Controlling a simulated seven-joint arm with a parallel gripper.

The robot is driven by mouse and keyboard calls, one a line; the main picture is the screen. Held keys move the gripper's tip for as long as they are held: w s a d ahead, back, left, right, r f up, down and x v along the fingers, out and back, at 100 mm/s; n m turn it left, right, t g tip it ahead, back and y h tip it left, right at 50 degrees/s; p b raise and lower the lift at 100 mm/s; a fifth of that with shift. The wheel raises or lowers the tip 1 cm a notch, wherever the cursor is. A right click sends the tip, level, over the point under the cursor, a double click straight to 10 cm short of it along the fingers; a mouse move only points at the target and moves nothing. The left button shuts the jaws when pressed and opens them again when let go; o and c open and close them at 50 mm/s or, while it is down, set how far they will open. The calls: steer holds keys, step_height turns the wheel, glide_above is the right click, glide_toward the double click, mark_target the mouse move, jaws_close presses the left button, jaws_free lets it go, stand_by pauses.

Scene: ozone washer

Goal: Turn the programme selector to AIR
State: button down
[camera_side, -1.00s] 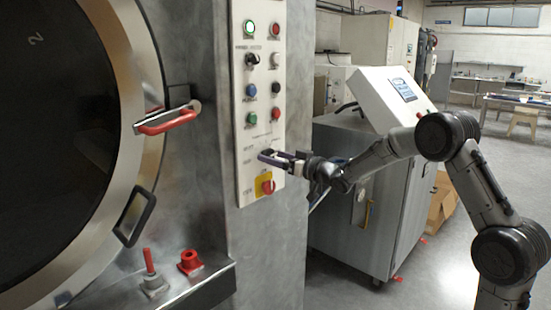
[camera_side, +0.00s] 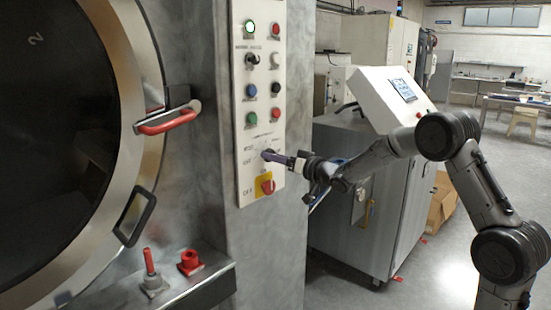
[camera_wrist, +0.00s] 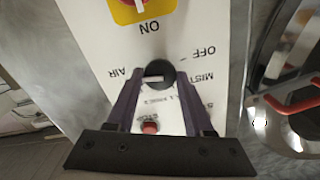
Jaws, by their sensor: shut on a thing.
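The programme selector is a round dark knob (camera_wrist: 160,70) with a short white mark, on the white control panel (camera_wrist: 95,40). In the wrist view the mark lies nearly level, on the knob's left part, on the side of the AIR label (camera_wrist: 125,72). OFF and MIST are printed to its right. My gripper (camera_wrist: 159,80) has its two purple fingers on either side of the knob, shut on it. In the side view my gripper (camera_side: 268,155) meets the panel at the selector and hides most of it.
A red switch on a yellow plate (camera_side: 265,186) sits just below the selector. Several buttons, such as a blue one (camera_side: 251,90), sit above. The washer door's red handle (camera_side: 168,123) is to the left. A grey cabinet (camera_side: 345,200) stands at the right.

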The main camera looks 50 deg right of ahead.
stand_by(0.3)
steer(key=shift+c, duration=1.6)
jaws_free()
steer(key=s, duration=1.4)
steer(key=shift+w+a, duration=0.1)
